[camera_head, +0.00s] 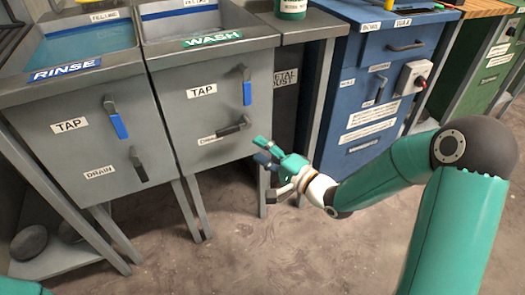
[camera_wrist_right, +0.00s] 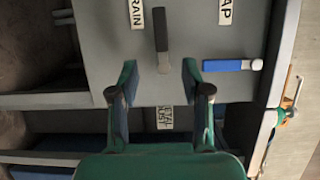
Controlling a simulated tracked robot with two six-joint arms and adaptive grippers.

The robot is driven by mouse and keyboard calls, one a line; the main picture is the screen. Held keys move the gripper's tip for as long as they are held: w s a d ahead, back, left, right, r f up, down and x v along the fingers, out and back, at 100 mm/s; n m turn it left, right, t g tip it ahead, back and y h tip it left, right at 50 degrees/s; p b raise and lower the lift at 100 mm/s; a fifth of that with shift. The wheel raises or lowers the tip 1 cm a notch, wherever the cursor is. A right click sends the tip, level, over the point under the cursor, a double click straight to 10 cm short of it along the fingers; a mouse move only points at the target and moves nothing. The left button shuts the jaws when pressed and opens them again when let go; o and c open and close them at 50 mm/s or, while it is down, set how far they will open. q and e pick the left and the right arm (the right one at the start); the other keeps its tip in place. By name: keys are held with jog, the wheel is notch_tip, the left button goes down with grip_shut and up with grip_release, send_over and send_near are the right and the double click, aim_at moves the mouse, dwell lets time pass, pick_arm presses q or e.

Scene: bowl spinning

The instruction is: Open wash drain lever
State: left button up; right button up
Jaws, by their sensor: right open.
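The wash drain lever (camera_head: 233,126) is a dark handle on the grey front of the WASH unit, beside a DRAIN label. It lies nearly level, tilted slightly. My right gripper (camera_head: 263,152) is in front of that panel, right of and below the lever. My left gripper is out of view.
The blue WASH tap lever (camera_head: 247,92) hangs above the drain lever. The RINSE unit on the left has its own blue tap lever (camera_head: 115,118) and dark drain lever (camera_head: 138,165). A blue cabinet (camera_head: 372,85) stands to the right. Floor in front is clear.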

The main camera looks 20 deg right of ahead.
aim_at(228, 131)
jog(key=c, duration=0.5)
jog(key=shift+w+d+f+m, duration=0.1)
jog(key=shift+d+f+m, duration=0.1)
jog(key=shift+m, duration=0.6)
jog(key=shift+c, duration=1.3)
jog(key=d+m+h, duration=0.1)
jog(key=m, duration=0.1)
jog(key=d+f+m+h, duration=0.1)
jog(key=d+m+h, duration=0.1)
jog(key=m, duration=0.1)
jog(key=w+d+f+m+h, duration=0.1)
jog(key=m, duration=0.1)
jog(key=shift+d+f, duration=0.25)
jog(key=shift+d, duration=0.05)
grip_shut()
jog(key=s+a+m+g+h+b, duration=0.2)
jog(key=a+m+h+b, duration=0.15)
jog(key=a+m, duration=0.85)
jog(key=w+d+f+m+b, duration=0.1)
jog(key=w+d+f+b, duration=0.15)
jog(key=w, duration=0.65)
jog(key=shift+w+a+r+p, duration=0.1)
jog(key=shift+a+r+p, duration=0.15)
jog(key=shift+r, duration=0.35)
jog(key=shift+w+a+r+p, duration=0.1)
jog(key=shift+a+r+p, duration=0.1)
jog(key=shift+r, duration=0.35)
jog(key=shift+w+a+r+p, duration=0.15)
jog(key=shift+r+p, duration=0.1)
jog(key=shift+r, duration=0.35)
